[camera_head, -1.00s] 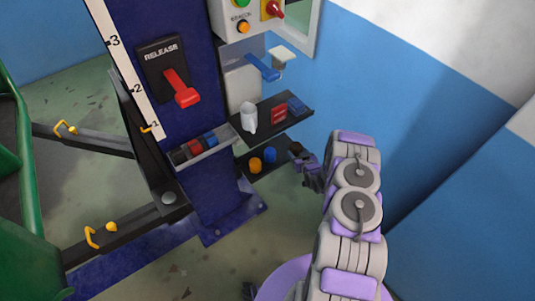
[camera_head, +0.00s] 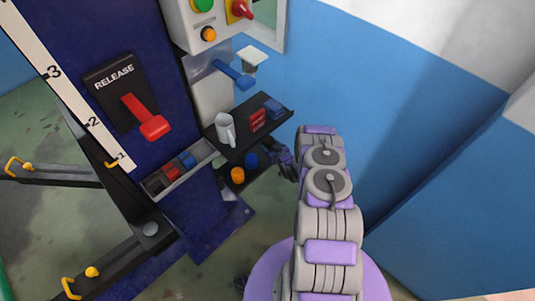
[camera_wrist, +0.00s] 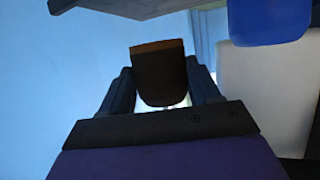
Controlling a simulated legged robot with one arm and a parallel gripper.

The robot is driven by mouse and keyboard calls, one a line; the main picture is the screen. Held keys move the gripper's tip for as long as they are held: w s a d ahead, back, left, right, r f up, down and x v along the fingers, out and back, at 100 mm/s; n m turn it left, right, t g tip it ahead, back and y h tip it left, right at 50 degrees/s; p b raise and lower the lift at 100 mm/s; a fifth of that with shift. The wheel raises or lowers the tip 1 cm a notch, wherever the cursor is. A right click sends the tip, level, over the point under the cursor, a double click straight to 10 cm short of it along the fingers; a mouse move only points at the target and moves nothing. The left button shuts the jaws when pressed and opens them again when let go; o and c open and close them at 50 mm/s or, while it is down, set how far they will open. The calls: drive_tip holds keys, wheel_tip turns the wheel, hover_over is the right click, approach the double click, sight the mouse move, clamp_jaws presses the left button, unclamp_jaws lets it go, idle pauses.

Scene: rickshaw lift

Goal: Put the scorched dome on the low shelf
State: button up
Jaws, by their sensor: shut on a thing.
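The scorched dome (camera_wrist: 158,78) shows in the wrist view as a dark brown, rounded piece with a lighter brown edge at the top. My gripper (camera_wrist: 160,85) is shut on it, with one dark finger on each side. In the head view my gripper (camera_head: 278,152) is small and partly hidden at the right end of the shelves, and I cannot make out the dome there. The low shelf (camera_head: 257,173) is a dark board under the upper one. An orange dome (camera_head: 237,175) and a blue dome (camera_head: 251,160) stand on it.
A tray (camera_head: 178,168) of coloured pieces and a red release lever (camera_head: 153,125) are left. A blue wall (camera_head: 400,120) stands close right.

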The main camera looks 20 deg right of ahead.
drive_tip(key=shift+d+f, duration=0.25)
drive_tip(key=shift+f, duration=0.45)
drive_tip(key=f, duration=0.1)
drive_tip(key=f+b, duration=0.1)
drive_tip(key=f, duration=0.1)
drive_tip(key=shift+a+f, duration=0.25)
drive_tip(key=shift+f, duration=0.05)
drive_tip(key=shift+r, duration=0.1)
drive_tip(key=o, duration=1.1)
drive_tip(key=shift+d, duration=0.1)
drive_tip(key=shift+o, duration=0.2)
drive_tip(key=p+v, duration=0.3)
drive_tip(key=v, duration=0.9)
